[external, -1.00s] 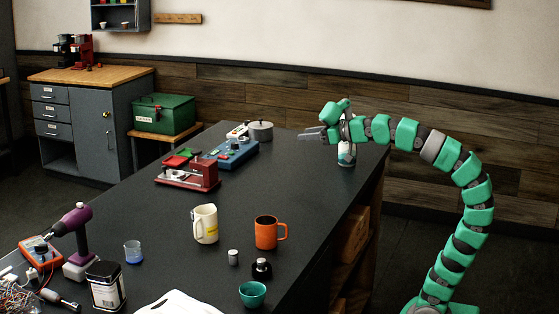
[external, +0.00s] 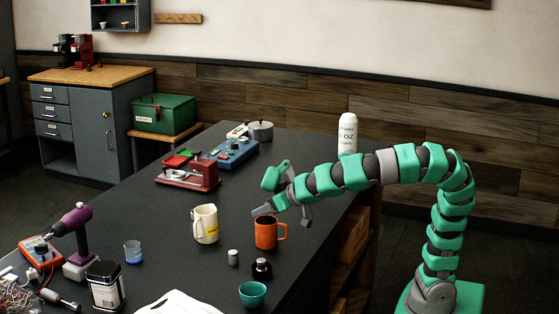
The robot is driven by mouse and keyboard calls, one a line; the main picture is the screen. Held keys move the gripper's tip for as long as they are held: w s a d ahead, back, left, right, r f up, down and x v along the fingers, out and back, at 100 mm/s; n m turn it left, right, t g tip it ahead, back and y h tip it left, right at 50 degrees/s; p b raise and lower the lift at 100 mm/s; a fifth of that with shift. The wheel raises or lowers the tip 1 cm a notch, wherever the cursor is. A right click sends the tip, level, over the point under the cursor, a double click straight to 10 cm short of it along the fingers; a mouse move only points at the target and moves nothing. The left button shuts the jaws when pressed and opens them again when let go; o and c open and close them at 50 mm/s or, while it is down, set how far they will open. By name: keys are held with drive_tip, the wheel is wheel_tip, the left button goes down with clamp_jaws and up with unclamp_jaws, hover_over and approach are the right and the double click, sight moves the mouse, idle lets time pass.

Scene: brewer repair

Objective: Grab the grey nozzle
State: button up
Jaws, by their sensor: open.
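A small grey cylinder (external: 233,257), which looks like the grey nozzle, stands upright on the dark table. It is in front of the white mug (external: 206,224) and left of the small dark bottle (external: 262,268). Its fine shape is too small to tell. My gripper (external: 281,216) is open and appears empty. It points left and down at the orange mug (external: 266,236), above or behind its rim; I cannot tell if it touches. The grey cylinder is apart from it, lower left in the picture.
A teal cup (external: 252,294), a glass with blue liquid (external: 133,251) and a black-and-white tin (external: 106,285) stand near the front. A white bottle (external: 347,134) stands at the table's far right. A red device (external: 188,178) sits farther back. The table's middle is fairly clear.

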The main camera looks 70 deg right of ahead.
drive_tip(key=h+p, duration=0.1)
drive_tip(key=p, duration=0.4)
approach(235, 253)
drive_tip(key=a+v, duration=0.1)
drive_tip(key=v, duration=0.4)
drive_tip(key=shift+w+d+f+t, duration=0.25)
drive_tip(key=shift+w+f+t, duration=0.05)
drive_tip(key=shift+f+t, duration=0.1)
drive_tip(key=x, duration=0.8)
drive_tip(key=shift+d, duration=0.1)
drive_tip(key=x, duration=0.3)
drive_tip(key=b+x, duration=0.1)
drive_tip(key=shift+d+f, duration=0.35)
drive_tip(key=shift+f, duration=0.05)
drive_tip(key=shift+w+f, duration=0.15)
drive_tip(key=shift+w, duration=0.25)
drive_tip(key=c, duration=1.1)
